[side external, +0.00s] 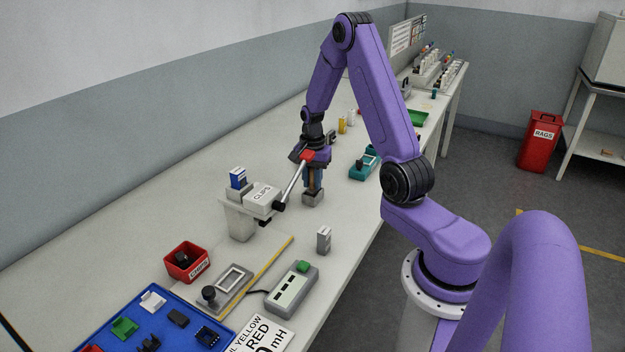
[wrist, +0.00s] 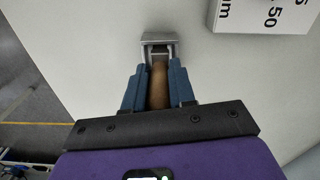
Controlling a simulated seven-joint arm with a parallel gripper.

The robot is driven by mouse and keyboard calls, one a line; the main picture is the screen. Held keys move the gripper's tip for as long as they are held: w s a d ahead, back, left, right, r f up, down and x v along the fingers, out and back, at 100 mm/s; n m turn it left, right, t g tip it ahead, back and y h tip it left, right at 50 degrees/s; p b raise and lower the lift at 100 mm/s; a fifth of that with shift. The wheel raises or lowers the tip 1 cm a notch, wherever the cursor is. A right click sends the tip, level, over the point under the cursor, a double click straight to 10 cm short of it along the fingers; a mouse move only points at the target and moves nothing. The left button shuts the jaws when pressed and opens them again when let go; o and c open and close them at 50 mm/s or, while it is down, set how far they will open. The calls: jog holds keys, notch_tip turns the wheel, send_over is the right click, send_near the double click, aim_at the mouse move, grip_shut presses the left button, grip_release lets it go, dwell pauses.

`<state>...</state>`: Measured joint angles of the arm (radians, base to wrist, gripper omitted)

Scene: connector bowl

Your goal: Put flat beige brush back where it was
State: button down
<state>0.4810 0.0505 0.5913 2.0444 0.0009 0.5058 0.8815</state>
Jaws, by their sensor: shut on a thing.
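My gripper (side external: 314,184) points down over the bench with its blue fingers closed on the flat beige brush, whose tan-brown handle (wrist: 158,86) shows between the fingertips (wrist: 159,74) in the wrist view. A small grey block-like holder (side external: 312,198) stands on the bench directly under the fingers. In the wrist view the holder (wrist: 158,38) has a dark opening, and the brush's far end lines up with it. I cannot tell whether the brush is inside the opening or just above it; the brush's lower end is hidden.
A small grey block (side external: 324,240) and grey control box (side external: 290,288) are nearer the camera. A teal device (side external: 364,165) is to the right. A printed white box (wrist: 262,14) is near the holder.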

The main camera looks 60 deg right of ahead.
jog(key=shift+f, duration=0.1)
jog(key=c, duration=0.9)
grip_release()
jog(key=shift+c, duration=0.2)
notch_tip(320, 180, up, 12)
jog(key=shift+r, duration=0.15)
